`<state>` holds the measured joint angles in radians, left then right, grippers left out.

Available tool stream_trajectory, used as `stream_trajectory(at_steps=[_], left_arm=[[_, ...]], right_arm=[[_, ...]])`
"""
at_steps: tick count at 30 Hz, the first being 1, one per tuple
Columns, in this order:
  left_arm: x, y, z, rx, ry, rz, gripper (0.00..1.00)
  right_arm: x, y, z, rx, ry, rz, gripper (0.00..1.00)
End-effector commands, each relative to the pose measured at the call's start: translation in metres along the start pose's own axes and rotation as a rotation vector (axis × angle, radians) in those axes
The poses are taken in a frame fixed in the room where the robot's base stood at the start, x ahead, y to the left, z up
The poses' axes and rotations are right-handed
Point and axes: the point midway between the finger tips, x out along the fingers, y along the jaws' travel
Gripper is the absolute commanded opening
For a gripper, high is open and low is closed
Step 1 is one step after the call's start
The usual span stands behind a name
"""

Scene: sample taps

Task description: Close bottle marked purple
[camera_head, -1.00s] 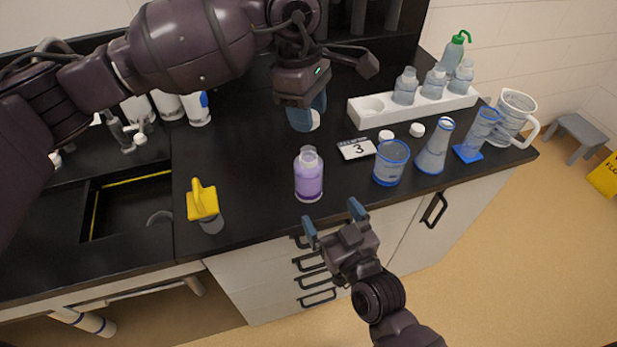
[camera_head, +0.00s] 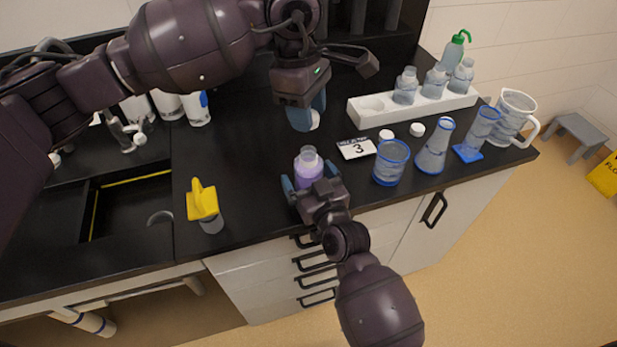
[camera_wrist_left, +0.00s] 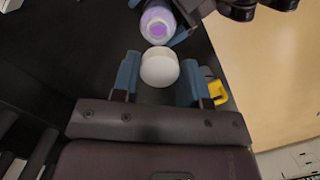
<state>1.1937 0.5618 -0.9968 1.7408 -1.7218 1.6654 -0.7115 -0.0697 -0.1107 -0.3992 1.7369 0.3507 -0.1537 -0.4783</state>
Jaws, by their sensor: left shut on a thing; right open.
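The open bottle with purple liquid (camera_head: 308,170) stands upright on the black bench; its open mouth also shows in the left wrist view (camera_wrist_left: 157,24). My left gripper (camera_head: 306,118) is shut on a white cap (camera_wrist_left: 160,67), held in the air behind the bottle and apart from it. The cap's edge shows below the fingers in the head view (camera_head: 315,121). My right gripper (camera_head: 309,181) is open at the bottle's front, with a finger on either side of its body. Its wrist hides the bottle's base. Whether the fingers touch the bottle is unclear.
A number 3 card (camera_head: 357,149), two loose white caps (camera_head: 417,129) and blue-rimmed glassware (camera_head: 390,163) stand to the right. A white rack (camera_head: 372,111) with bottles is behind them. A yellow-topped item (camera_head: 203,202) and the sink (camera_head: 122,208) are to the left.

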Motion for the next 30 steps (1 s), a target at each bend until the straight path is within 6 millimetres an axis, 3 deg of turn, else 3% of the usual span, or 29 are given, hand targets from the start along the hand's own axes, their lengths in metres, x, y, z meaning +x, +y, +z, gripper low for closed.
stream_trajectory(at_steps=[5, 19, 23, 30], left_arm=[[0.000, 0.000, 0.000, 0.000, 0.000, 0.000, 0.19], [0.000, 0.000, 0.000, 0.000, 0.000, 0.000, 0.19], [0.003, 0.000, 0.000, 0.000, 0.000, -0.001, 0.19], [0.029, 0.000, -0.004, 0.000, 0.000, -0.002, 0.19]], right_arm=[[0.000, 0.000, 0.000, 0.000, 0.000, 0.000, 0.90], [0.000, 0.000, 0.000, 0.000, 0.000, 0.000, 0.19], [0.000, 0.000, 0.000, 0.000, 0.000, 0.000, 0.19], [0.000, 0.000, 0.000, 0.000, 0.000, 0.000, 0.19]])
